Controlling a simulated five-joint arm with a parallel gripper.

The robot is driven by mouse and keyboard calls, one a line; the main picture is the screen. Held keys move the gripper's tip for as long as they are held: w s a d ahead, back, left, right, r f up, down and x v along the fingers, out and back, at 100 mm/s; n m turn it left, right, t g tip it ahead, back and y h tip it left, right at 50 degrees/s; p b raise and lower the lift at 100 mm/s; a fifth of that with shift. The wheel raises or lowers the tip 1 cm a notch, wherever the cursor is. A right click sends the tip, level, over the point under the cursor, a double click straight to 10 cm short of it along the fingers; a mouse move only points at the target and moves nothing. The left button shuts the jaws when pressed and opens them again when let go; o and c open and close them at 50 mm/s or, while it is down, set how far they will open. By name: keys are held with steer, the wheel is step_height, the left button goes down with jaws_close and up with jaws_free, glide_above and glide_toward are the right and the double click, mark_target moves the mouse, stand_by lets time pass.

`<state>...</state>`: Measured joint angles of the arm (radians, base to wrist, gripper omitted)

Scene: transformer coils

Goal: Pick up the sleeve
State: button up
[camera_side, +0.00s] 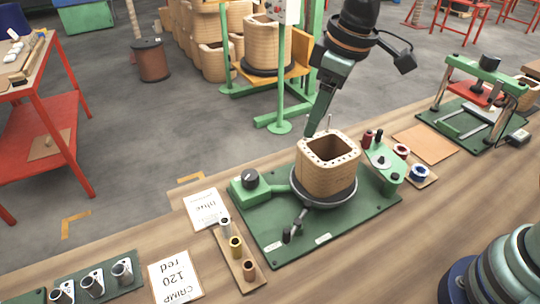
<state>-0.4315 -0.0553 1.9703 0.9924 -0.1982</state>
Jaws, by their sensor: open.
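Small upright sleeves stand in a row on a wooden strip (241,258) at the front left of the green plate: a silver one (225,226), a brass one (236,246) and a copper one (249,270). The picture does not show which is meant. My gripper (312,130) points down, just behind the wooden coil (327,170), high and to the right of the sleeves, well apart from them. It is open and I see nothing in it. Its fingers overlap in this view, so the gap is hard to see.
The coil stands on a green plate (270,245) with a knob (250,178) and a lever (294,228). Spools (419,172) and a green press (480,100) stand to the right. The front middle of the bench is clear.

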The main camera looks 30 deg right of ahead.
steer(key=a+f+n+g, duration=0.1)
steer(key=a+f+n, duration=0.35)
steer(key=a, duration=0.65)
steer(key=n+g+h, duration=0.1)
steer(key=n, duration=0.1)
glide_above(236, 246)
step_height(236, 246, down, 6)
steer(key=f, duration=0.8)
steer(key=w+f, duration=0.1)
steer(key=f, duration=0.3)
steer(key=shift+d, duration=0.15)
jaws_close()
